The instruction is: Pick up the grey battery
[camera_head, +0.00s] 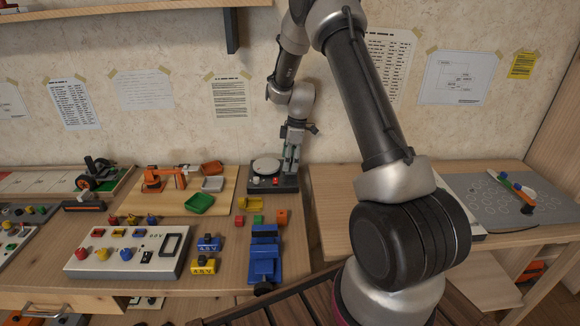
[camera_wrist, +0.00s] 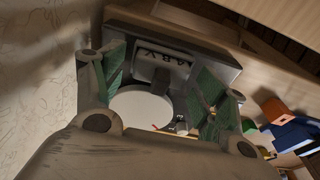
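A grey block with dark lettering, which looks like the grey battery (camera_wrist: 164,57), shows in the wrist view on a dark box-shaped device beside a round pale plate (camera_wrist: 140,106). My gripper (camera_wrist: 161,72) is open, with one green-padded finger on each side of the block. I cannot tell whether either finger touches it. In the head view my gripper (camera_head: 291,160) points down over the right part of the dark device (camera_head: 273,184) near the wall. The battery is not clearly visible there, hidden by or merged with my fingers.
A blue vise-like tool (camera_head: 265,257) stands nearer the table's front edge. Small coloured blocks lie between it and the device. The wall is close behind my gripper.

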